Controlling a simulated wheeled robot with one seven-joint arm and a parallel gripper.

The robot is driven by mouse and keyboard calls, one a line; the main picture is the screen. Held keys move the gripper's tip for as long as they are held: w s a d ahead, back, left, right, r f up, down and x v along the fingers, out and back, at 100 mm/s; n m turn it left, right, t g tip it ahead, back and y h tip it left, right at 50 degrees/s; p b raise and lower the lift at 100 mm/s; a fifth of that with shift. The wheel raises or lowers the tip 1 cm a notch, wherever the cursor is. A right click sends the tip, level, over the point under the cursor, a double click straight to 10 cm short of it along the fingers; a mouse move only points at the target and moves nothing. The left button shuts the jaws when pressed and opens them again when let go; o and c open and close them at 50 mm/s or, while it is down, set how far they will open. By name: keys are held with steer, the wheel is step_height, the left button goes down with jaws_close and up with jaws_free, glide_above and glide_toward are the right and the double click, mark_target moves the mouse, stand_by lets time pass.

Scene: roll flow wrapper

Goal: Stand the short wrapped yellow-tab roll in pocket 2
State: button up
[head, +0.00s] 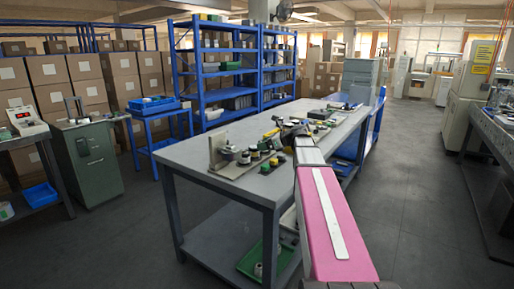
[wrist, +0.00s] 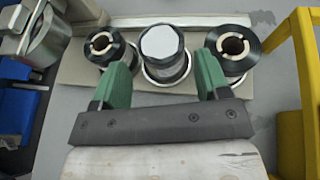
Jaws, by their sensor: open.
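In the wrist view my gripper (wrist: 163,70) is open, with its two green fingers apart. A short dark-sided roll with a pale flat top (wrist: 160,43) stands in a silver ring, in line with the gap between the fingers. I cannot tell whether the fingers touch it. A dark roll with a pale core (wrist: 101,47) stands to its left and another (wrist: 233,45) to its right. No yellow tab or pocket number can be made out. In the head view several small rolls (head: 245,157) stand on the grey table near the end of my arm.
A metal spool (wrist: 40,38) is at the left edge of the wrist view, and a yellow frame (wrist: 306,70) is on the right. The grey table (head: 205,150) has bare top at its front left. A green tray (head: 250,262) lies on its lower shelf.

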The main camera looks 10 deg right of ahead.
steer(key=v, duration=0.6)
steer(key=shift+d, duration=0.15)
